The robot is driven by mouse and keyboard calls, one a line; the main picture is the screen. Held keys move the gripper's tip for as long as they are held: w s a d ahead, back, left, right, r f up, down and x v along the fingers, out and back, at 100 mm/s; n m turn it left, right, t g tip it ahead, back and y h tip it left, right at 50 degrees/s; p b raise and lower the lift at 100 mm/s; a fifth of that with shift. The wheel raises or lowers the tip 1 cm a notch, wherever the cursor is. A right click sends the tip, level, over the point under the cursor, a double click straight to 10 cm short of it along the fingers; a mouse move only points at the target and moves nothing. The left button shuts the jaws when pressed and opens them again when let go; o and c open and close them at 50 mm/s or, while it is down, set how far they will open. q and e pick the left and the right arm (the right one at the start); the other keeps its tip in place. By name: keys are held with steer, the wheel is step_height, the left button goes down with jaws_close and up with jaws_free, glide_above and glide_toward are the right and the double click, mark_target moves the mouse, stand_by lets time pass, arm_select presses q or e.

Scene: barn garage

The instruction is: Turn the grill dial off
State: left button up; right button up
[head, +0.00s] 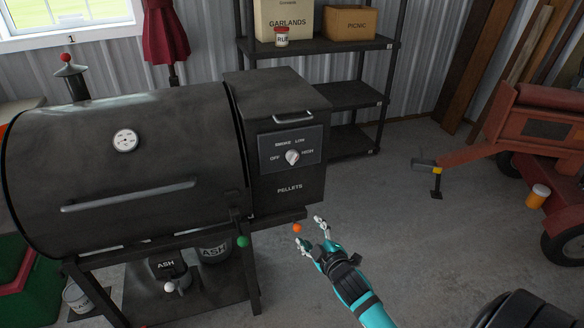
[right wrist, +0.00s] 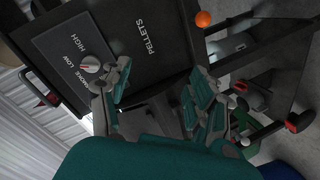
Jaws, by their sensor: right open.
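The grill dial (head: 292,157) is a small pale knob on the grey control panel of the black pellet hopper (head: 289,203). OFF is printed to its left, SMOKE and LOW above, HIGH to its right. I cannot tell for sure which mark it points to. The dial (right wrist: 91,65) also shows in the right wrist view, at upper left. My right gripper (head: 309,231) is open and empty, in front of and below the panel, apart from the dial. Its spread fingers (right wrist: 160,82) show in the wrist view. My left gripper is not in view.
The grill barrel (head: 100,165) with its long handle stands left of the hopper. An orange ball (head: 297,228) is close to the right gripper; a green ball (head: 243,241) is further left. A shelf rack (head: 345,96) stands behind, a red trailer (head: 535,125) at right. Floor between is clear.

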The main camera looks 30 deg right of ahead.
step_height(320, 180, up, 12)
steer(key=d+n+t+h, duration=0.1)
steer(key=t, duration=0.2)
glide_toward(295, 161)
steer(key=x, duration=0.9)
steer(key=shift+w+d, duration=0.1)
steer(key=shift+w, duration=0.3)
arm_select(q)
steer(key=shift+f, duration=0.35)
arm_select(e)
steer(key=c, duration=1.2)
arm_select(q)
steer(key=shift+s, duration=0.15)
